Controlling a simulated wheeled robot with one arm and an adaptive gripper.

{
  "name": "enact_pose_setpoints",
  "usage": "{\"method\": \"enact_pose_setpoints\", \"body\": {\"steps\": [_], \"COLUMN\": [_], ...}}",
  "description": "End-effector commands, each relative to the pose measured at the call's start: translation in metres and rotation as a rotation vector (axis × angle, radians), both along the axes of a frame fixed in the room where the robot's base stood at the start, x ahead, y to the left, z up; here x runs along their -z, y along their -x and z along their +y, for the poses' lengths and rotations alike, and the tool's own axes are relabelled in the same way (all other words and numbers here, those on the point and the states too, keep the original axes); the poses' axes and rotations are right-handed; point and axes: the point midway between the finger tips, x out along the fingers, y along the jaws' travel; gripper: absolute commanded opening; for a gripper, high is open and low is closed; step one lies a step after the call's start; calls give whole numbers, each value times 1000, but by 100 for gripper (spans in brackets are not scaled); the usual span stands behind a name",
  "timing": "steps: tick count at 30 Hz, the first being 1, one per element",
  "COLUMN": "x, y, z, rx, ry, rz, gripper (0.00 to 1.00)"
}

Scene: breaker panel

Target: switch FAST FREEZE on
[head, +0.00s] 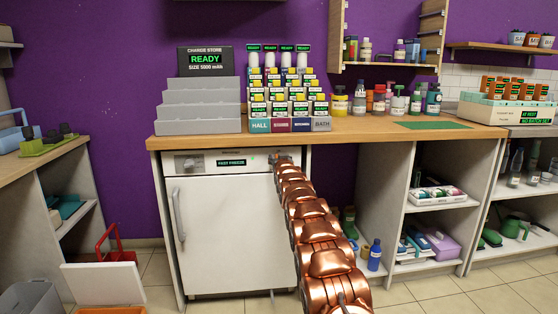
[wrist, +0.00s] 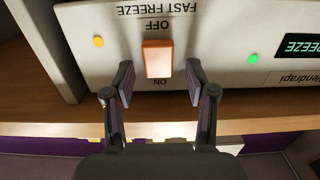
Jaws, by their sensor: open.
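The orange FAST FREEZE rocker switch (wrist: 158,58) sits on the pale control panel in the wrist view, which is upside down. OFF is printed above it in that picture, and ON is below it, near my gripper. My gripper (wrist: 160,84) is open and empty, its fingertips either side of the switch's ON end, with no clear contact. In the head view, the white freezer (head: 232,230) has a FAST FREEZE display (head: 230,162), and my arm hides the switch. I cannot tell which way the rocker is tilted.
An amber lamp (wrist: 98,41) and a green lamp (wrist: 253,58) flank the switch. The wooden worktop (head: 420,135) overhangs the freezer front.

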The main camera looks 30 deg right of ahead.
Motion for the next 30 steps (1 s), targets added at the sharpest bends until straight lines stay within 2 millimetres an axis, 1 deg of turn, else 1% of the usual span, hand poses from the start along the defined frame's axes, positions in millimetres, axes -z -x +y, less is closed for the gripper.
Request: {"method": "enact_pose_setpoints", "body": {"steps": [11,14,17,21,30], "x": [-3,-1,-4,-2,-4], "y": [18,24,31,40,61], "z": [7,9,13,16,26], "rx": [1,2,1,2,1], "ry": [1,0,1,2,2], "rz": [-2,3,-1,2,0], "gripper": [56,56,56,56,56]}}
